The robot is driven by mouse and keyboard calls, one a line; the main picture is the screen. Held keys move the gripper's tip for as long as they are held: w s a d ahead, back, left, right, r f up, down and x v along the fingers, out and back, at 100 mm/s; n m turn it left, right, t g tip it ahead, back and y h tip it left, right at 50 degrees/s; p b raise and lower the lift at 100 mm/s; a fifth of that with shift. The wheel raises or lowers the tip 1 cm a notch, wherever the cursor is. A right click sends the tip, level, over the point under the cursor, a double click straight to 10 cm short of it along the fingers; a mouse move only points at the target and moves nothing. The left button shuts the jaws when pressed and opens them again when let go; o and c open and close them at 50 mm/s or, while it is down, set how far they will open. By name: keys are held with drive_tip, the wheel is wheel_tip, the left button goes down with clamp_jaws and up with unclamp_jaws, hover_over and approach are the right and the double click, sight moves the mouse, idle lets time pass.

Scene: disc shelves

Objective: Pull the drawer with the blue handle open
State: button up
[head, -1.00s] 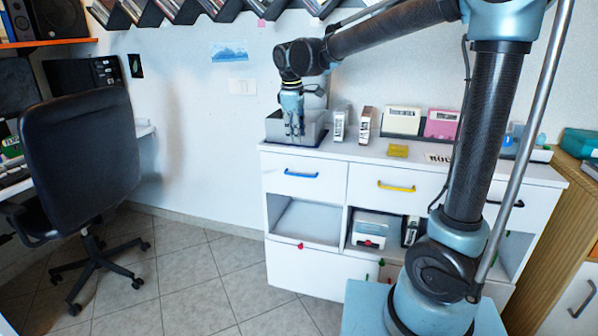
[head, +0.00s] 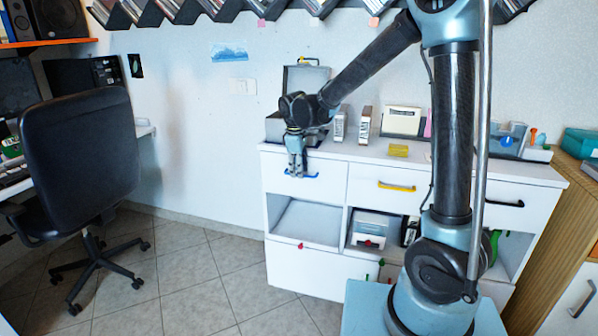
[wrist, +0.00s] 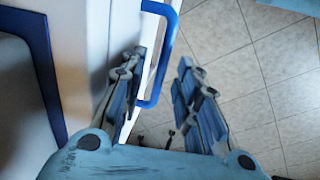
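The blue handle (head: 311,175) is on the white top-left drawer (head: 332,188) of the cabinet, which looks shut. My gripper (head: 297,174) is at this handle, pointing down in front of the drawer, and hides part of it. In the wrist view, the blue handle (wrist: 168,42) shows as a bar standing off the white drawer front. My gripper's fingers (wrist: 161,60) are spread apart, with the handle bar between them in the picture. I cannot tell whether either finger touches it.
A grey box (head: 275,128) stands on the cabinet top above the drawer. A yellow-handled drawer (head: 365,190) is to the right, with an open compartment (head: 308,222) below. A black office chair (head: 80,150) stands left. The tiled floor (head: 200,270) in front is clear.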

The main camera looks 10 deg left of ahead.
drive_tip(key=shift+w+f, duration=0.1)
drive_tip(key=shift+f, duration=0.3)
clamp_jaws()
